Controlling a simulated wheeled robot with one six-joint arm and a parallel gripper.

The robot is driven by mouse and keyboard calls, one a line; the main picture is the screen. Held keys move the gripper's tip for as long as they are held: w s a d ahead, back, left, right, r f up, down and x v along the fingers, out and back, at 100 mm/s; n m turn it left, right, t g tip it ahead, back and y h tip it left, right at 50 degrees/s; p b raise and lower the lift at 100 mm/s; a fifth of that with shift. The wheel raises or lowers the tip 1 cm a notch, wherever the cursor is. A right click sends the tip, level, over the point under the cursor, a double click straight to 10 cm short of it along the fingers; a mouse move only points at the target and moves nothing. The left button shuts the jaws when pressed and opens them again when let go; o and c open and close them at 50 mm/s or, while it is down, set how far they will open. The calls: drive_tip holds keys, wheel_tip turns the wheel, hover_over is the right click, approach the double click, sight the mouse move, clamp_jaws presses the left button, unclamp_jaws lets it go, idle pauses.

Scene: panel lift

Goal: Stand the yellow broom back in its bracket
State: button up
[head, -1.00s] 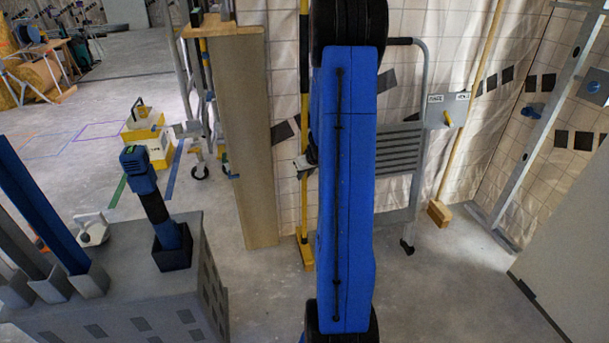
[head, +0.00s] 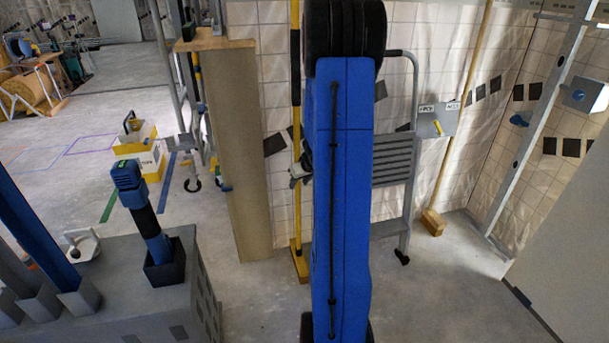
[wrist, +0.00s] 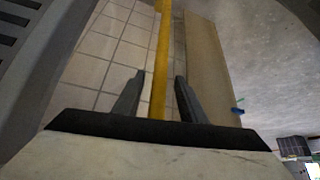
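The yellow broom (head: 297,215) stands nearly upright against the tiled wall, left of my blue arm. Its handle has a black upper section, and its yellow head is on the floor. My gripper (head: 300,170) is at the handle, mostly hidden behind my arm. In the wrist view the yellow handle (wrist: 161,55) passes between the two dark fingers of my gripper (wrist: 157,98). The fingers are apart, with a gap on each side of the handle. A grey wall plate (head: 437,120) with two labels and a small yellow part is right of the ladder; whether it is the bracket I cannot tell.
A wooden post (head: 237,150) stands close left of the broom. A grey step ladder (head: 393,160) leans behind my arm. A wooden broom (head: 463,110) stands by the plate. A grey box (head: 130,290) with a blue tool is at front left.

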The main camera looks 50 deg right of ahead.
drive_tip(key=v, duration=0.9)
drive_tip(key=s+a+r+n+y, duration=0.1)
drive_tip(key=a+r, duration=0.4)
drive_tip(key=a, duration=0.8)
drive_tip(key=s+a+r+n+y, duration=0.2)
drive_tip(key=a+r, duration=0.3)
drive_tip(key=a, duration=0.7)
drive_tip(key=s+a+r, duration=0.1)
drive_tip(key=s+a, duration=0.6)
drive_tip(key=s, duration=0.3)
drive_tip(key=s+a+r+g+h, duration=0.1)
drive_tip(key=s+a+r, duration=0.1)
drive_tip(key=s+a, duration=0.5)
drive_tip(key=s, duration=0.3)
drive_tip(key=shift+s+r+n, duration=0.25)
drive_tip(key=shift+n, duration=0.05)
drive_tip(key=shift+a, duration=0.1)
